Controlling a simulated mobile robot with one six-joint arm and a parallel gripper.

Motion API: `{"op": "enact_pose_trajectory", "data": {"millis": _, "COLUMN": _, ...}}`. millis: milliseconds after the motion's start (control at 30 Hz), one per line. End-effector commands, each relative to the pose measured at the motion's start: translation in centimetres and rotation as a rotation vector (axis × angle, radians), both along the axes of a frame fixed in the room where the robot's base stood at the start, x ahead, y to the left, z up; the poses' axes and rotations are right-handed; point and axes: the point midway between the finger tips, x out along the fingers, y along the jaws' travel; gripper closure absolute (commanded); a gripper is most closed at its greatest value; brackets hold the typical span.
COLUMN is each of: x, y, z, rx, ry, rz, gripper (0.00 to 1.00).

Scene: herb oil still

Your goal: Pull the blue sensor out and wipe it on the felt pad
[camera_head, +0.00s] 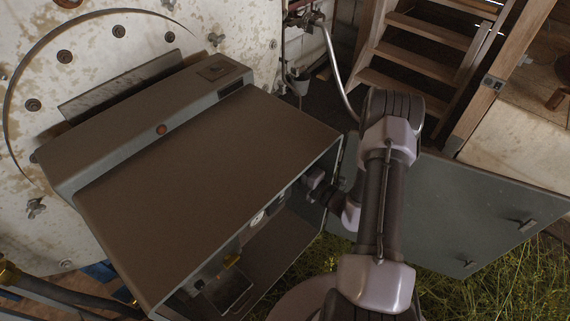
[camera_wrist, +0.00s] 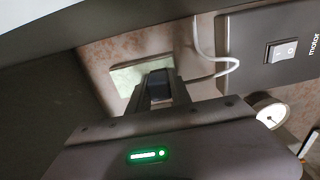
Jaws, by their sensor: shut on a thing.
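In the wrist view my gripper (camera_wrist: 160,88) is shut on the blue sensor (camera_wrist: 158,83), a small dark blue block between the fingertips. A white cable (camera_wrist: 232,66) loops down from above and runs to the sensor from the right. Behind and around the sensor lies a pale green rectangular patch (camera_wrist: 127,76), which may be the felt pad. I cannot tell whether the sensor touches it. In the head view my gripper (camera_head: 312,187) reaches into the open front of the grey cabinet (camera_head: 205,190); the sensor cannot be made out there.
A dark panel marked "motor" with a rocker switch (camera_wrist: 282,50) stands right of the cable. A round gauge (camera_wrist: 270,112) sits below it. The cabinet's open door (camera_head: 450,215) extends right behind my arm. A wooden stair (camera_head: 425,40) stands at the back.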

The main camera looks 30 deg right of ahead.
Motion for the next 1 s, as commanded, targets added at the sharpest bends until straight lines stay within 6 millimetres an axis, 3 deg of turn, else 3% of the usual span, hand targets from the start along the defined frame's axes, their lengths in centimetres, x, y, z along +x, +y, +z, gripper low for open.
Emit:
{"op": "enact_pose_trajectory", "data": {"millis": 333, "x": 0.2, "y": 0.1, "z": 0.6, "rx": -0.001, "ry": -0.001, "rz": 0.001, "gripper": 1.00}}
{"op": "enact_pose_trajectory", "data": {"millis": 1000, "x": 0.3, "y": 0.1, "z": 5.3, "rx": 0.000, "ry": -0.002, "rz": 0.001, "gripper": 1.00}}
